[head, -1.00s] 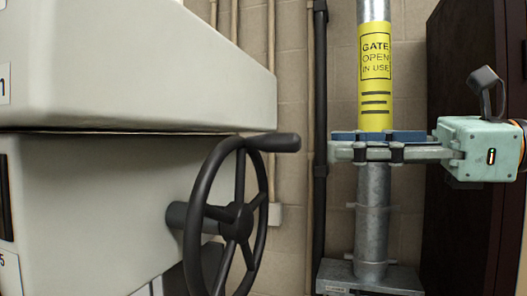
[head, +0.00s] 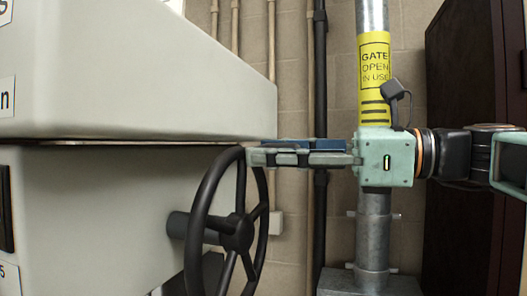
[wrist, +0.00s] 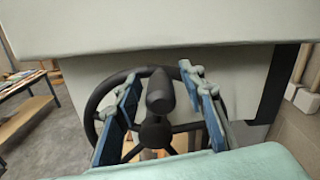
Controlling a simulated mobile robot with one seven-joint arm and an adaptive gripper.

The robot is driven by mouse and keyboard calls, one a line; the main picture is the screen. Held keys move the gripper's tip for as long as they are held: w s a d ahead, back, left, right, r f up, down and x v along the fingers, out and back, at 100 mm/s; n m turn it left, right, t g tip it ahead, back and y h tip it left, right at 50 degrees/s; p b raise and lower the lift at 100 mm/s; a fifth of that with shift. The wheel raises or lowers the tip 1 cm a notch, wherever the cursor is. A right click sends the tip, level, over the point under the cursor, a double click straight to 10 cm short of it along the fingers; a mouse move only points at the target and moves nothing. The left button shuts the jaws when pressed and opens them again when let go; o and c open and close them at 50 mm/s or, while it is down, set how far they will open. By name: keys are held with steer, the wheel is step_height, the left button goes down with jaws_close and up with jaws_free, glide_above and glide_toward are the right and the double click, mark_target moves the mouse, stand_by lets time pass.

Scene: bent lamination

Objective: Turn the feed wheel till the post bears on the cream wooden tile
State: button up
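The dark feed wheel (head: 237,232) stands on a shaft at the side of the pale machine, its hub and spokes showing in the head view. Its crank handle (wrist: 159,92) shows in the wrist view between the two fingers of my gripper (wrist: 160,80). The fingers are apart, with gaps on both sides of the handle. In the head view my gripper (head: 264,154) is at the top of the wheel rim, and its fingers hide the handle. The post and the cream wooden tile are not in view.
The pale machine body (head: 110,210) and its overhanging upper part (head: 150,80) lie left of and above the wheel. A metal pipe with a yellow sign (head: 375,75) stands behind my gripper. A table (wrist: 25,100) shows at left in the wrist view.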

jaws_close()
steer(key=shift+s, duration=0.15)
stand_by(0.4)
